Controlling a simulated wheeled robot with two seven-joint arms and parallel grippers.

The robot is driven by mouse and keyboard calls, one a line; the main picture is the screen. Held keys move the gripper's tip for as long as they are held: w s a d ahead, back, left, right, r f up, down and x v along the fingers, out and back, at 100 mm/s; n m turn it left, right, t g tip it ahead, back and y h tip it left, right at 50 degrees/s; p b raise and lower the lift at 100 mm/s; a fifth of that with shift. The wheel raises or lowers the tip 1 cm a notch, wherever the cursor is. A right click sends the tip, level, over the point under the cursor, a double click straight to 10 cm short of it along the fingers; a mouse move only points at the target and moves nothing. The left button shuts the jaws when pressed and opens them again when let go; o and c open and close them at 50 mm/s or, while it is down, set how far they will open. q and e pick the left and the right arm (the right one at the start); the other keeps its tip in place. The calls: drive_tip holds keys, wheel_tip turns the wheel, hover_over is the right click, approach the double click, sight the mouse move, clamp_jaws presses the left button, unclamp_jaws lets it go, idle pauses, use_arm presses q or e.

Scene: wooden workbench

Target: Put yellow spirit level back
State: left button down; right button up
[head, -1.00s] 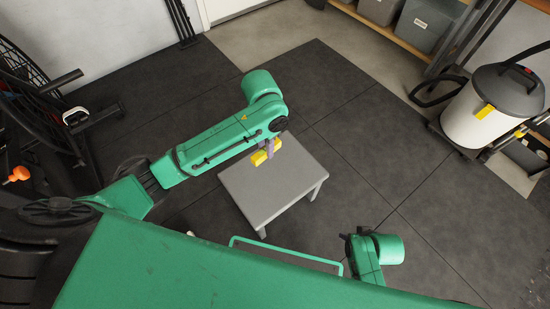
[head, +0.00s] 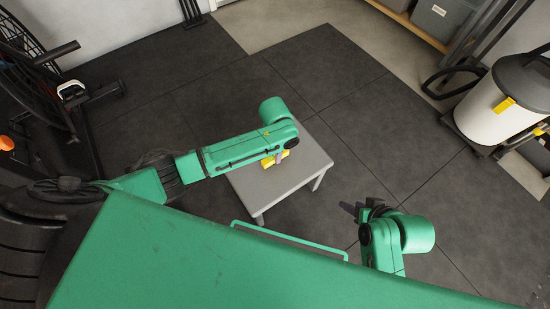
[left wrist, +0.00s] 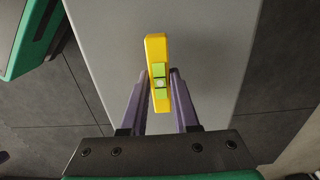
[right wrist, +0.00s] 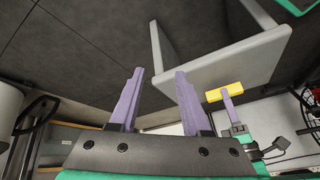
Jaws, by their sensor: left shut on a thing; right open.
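The yellow spirit level (left wrist: 156,48) has a green middle section and lies between the purple fingers of my left gripper (left wrist: 158,85), which is shut on it. In the head view the level (head: 268,161) shows partly under my left arm, over the grey table (head: 300,180). In the right wrist view the level (right wrist: 224,92) is held beside the table's edge. Whether it touches the tabletop I cannot tell. My right gripper (right wrist: 154,82) is open and empty, to the right of and nearer than the table.
Grey bins (head: 437,18) sit on a shelf at the back. Black exercise equipment (head: 50,90) stands at the left. The dark floor around the table is mostly clear.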

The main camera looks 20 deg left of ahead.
use_arm(q)
drive_tip(key=shift+f, duration=1)
use_arm(e)
drive_tip(key=shift+w+a+f+t+y, duration=0.25)
drive_tip(key=shift+a+f+t, duration=0.1)
drive_tip(key=shift+a, duration=0.15)
drive_tip(key=shift+w+a+f+t+y, duration=0.15)
drive_tip(key=shift+w+a+f+t, duration=0.15)
drive_tip(key=shift+a, duration=0.2)
use_arm(q)
drive_tip(key=shift+f, duration=0.15)
drive_tip(key=c, duration=0.7)
unclamp_jaws()
drive_tip(key=shift+o, duration=0.2)
